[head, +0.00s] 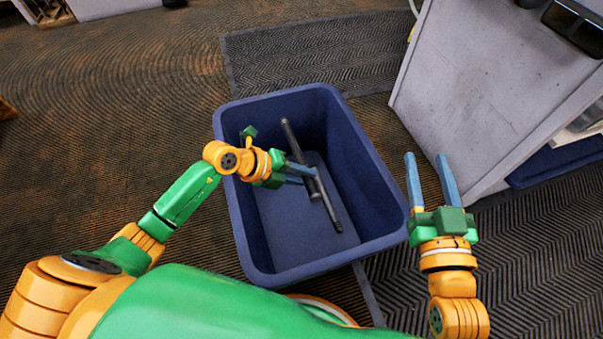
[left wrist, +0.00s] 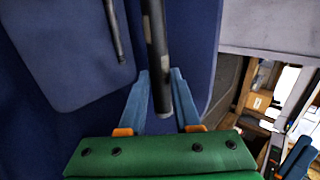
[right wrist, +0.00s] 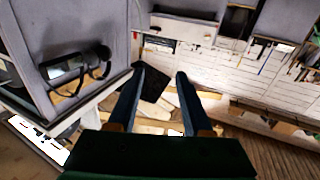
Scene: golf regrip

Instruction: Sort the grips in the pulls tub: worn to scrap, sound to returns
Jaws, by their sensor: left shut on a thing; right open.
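The blue pulls tub (head: 262,262) stands on the floor in the middle of the head view. My left gripper (head: 308,176) reaches inside it and is shut on a dark grip (head: 291,135). In the left wrist view the held grip (left wrist: 158,48) passes between the fingers and shows pale patches on its side. A second, thinner-looking dark grip (head: 332,212) is in the tub; it also shows in the left wrist view (left wrist: 116,32), against the tub floor. My right gripper (head: 426,157) is open and empty, outside the tub's right rim. Scrap and returns containers cannot be made out.
A grey cabinet (head: 470,85) stands right of the tub, close to my right gripper. A dark ribbed mat (head: 310,50) lies behind the tub. The right wrist view shows a dark pair of goggles or similar item (right wrist: 75,68) on a grey surface. Brown floor left of the tub is clear.

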